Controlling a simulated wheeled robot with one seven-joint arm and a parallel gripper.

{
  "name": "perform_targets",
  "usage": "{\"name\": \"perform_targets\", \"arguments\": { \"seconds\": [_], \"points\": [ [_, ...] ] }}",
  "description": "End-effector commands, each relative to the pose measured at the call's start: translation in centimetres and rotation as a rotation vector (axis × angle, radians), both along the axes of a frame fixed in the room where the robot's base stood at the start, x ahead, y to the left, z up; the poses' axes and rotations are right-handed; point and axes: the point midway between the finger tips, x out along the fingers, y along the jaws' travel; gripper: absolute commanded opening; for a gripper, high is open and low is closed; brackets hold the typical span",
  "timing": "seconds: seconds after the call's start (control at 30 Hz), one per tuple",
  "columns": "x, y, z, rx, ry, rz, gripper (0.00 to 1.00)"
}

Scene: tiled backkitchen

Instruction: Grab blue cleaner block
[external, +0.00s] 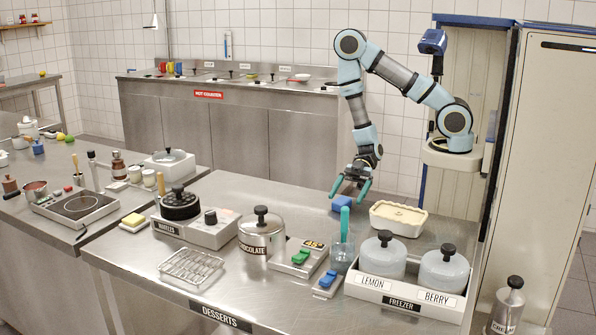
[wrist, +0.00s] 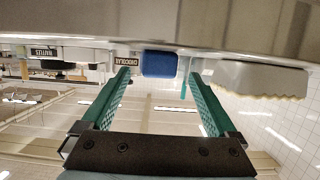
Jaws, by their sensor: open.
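The blue cleaner block (external: 342,203) lies on the steel dessert counter (external: 240,196), left of a cream rectangular tub. In the wrist view the blue block (wrist: 159,64) appears ahead, between and beyond the two green fingers. My gripper (external: 350,188) is open and empty, with its fingers pointing down just above and around the block's place in the external view. My gripper (wrist: 160,92) also shows in the wrist view with its fingers spread apart. Whether a finger touches the block cannot be told.
The cream tub (external: 398,218) stands close to the right of the block. A clear cup (external: 342,252) with a teal-handled tool is in front. A chocolate pot (external: 262,232) and the freezer box (external: 405,296) with two lidded tubs stand nearer the front edge. The counter left of the block is clear.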

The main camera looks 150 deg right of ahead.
Motion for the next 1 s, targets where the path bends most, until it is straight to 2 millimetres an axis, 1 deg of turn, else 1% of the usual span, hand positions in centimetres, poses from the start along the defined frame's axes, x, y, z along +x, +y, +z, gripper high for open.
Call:
{"name": "perform_targets", "arguments": {
  "seconds": [0.03, 0.17, 0.27, 0.33, 0.37, 0.53, 0.63, 0.87, 1.0],
  "points": [
    [0.4, 0.0, -0.3, -0.001, -0.001, 0.003, 0.94],
    [1.0, 0.0, -0.4, 0.0, -0.001, 0.0, 0.94],
    [1.7, -0.2, -0.9, -0.003, -0.001, 0.003, 0.94],
    [2.4, -0.3, -1.1, -0.001, -0.001, 0.003, 0.94],
    [2.9, -0.4, -0.6, 0.002, 0.0, 0.004, 0.94],
    [5.1, -0.5, -1.3, 0.002, 0.0, 0.004, 0.94],
    [5.6, -0.6, -1.6, 0.002, 0.001, -0.001, 0.94],
    [5.7, -0.6, -1.7, 0.001, 0.001, 0.0, 0.94],
    [5.7, -0.6, -1.7, 0.001, 0.001, 0.0, 0.78]
  ]
}}
